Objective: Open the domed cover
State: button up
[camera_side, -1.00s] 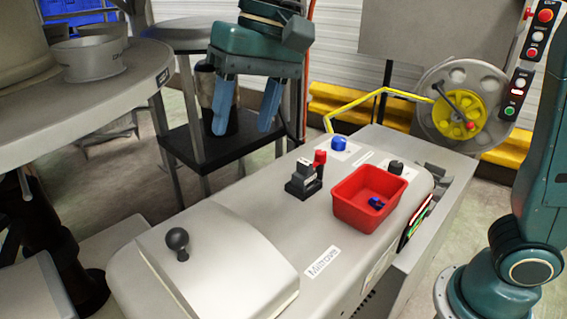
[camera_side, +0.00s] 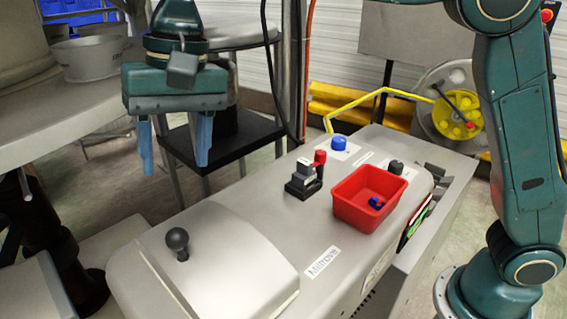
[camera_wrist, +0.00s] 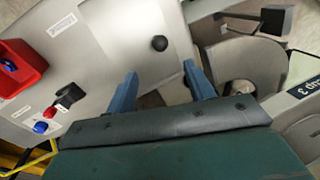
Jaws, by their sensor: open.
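The domed cover (camera_side: 215,262) is a pale grey rounded lid at the near left end of the machine, and it is closed. A dark ball knob (camera_side: 177,240) stands upright on its left part. In the wrist view the knob (camera_wrist: 159,43) shows ahead of the fingers, near the top middle. My gripper (camera_side: 174,165) has two blue fingers pointing down, spread apart and empty. It hangs above and behind the knob in the side view, clear of it. The wrist view shows the two fingers (camera_wrist: 160,80) with nothing between them.
A red bin (camera_side: 369,198) with small blue parts sits on the machine top. A black and red switch (camera_side: 305,178) and a blue button (camera_side: 338,143) stand near it. A grey round table (camera_side: 80,90) is at the left. The machine top between cover and switch is clear.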

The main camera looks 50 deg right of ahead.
aim_at(178, 230)
jog(key=shift+w+a+f, duration=0.1)
jog(key=shift+a+f, duration=0.3)
jog(key=shift+f, duration=1.8)
jog(key=shift+w+a+f, duration=0.1)
jog(key=shift+a+f, duration=0.35)
jog(key=shift+f, duration=1.8)
jog(key=shift+w+a+f, duration=0.1)
jog(key=shift+a+f, duration=0.3)
jog(key=shift+f, duration=1.8)
grip_shut()
jog(key=shift+d+r, duration=0.1)
jog(key=shift+r, duration=0.05)
